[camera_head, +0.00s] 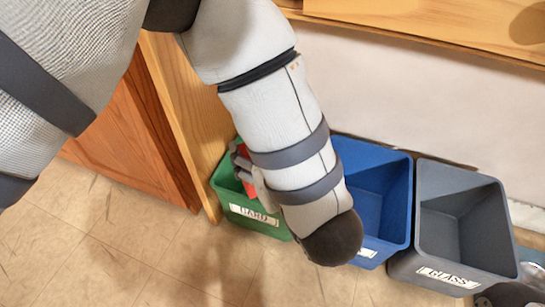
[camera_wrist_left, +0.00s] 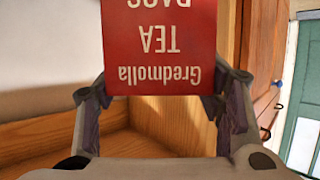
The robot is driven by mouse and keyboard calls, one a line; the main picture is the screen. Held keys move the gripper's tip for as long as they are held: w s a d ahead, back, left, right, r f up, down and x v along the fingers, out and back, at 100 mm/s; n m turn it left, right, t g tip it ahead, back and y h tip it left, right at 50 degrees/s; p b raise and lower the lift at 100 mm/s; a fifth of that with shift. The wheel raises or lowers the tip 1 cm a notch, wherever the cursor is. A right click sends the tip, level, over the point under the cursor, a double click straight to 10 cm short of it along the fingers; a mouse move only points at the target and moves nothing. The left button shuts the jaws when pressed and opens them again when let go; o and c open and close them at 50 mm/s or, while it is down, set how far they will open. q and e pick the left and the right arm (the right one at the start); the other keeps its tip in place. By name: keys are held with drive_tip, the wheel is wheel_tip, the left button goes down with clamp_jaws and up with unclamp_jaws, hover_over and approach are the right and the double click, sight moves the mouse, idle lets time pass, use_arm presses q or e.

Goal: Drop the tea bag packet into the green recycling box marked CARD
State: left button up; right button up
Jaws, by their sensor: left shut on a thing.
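The tea bag packet (camera_wrist_left: 158,45) is a red box with white lettering, "Gredmolla TEA BAGS", upside down in the left wrist view. My left gripper (camera_wrist_left: 160,88) is shut on it, one finger at each side. In the head view, a red part of the packet (camera_head: 249,188) and grey fingers show over the mouth of the green box marked CARD (camera_head: 243,212). My left forearm hides the right part of that box. I cannot tell how far above or inside the rim the packet is.
A blue box (camera_head: 398,200) and a grey box marked GLASS (camera_head: 490,205) stand in a row right of the green box. A wooden cabinet (camera_head: 125,130) and panel stand close on its left. A pale wall is behind; the tiled floor in front is clear.

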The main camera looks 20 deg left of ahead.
use_arm(q)
drive_tip(key=w+a+f+m+t+h, duration=0.1)
drive_tip(key=w+f+m+h, duration=0.2)
drive_tip(key=w, duration=0.5)
drive_tip(key=w+a+f+m+t+h, duration=0.2)
drive_tip(key=w+f, duration=0.1)
drive_tip(key=w, duration=0.4)
drive_tip(key=w+a+f+m+h+b, duration=0.1)
drive_tip(key=f+m+h+b, duration=0.1)
drive_tip(key=f, duration=0.4)
drive_tip(key=w+a+f+m+h+b, duration=0.2)
drive_tip(key=f+h+b, duration=0.1)
drive_tip(key=f, duration=0.3)
drive_tip(key=shift+m+h+b, duration=0.3)
drive_tip(key=shift+m+h, duration=0.1)
use_arm(e)
drive_tip(key=f, duration=0.2)
drive_tip(key=f+g, duration=0.1)
drive_tip(key=f, duration=0.1)
drive_tip(key=shift+s+a, duration=0.2)
drive_tip(key=shift+s, duration=0.15)
use_arm(q)
drive_tip(key=o, duration=1.1)
drive_tip(key=shift+c, duration=0.2)
drive_tip(key=shift+f, duration=0.1)
drive_tip(key=v, duration=1.2)
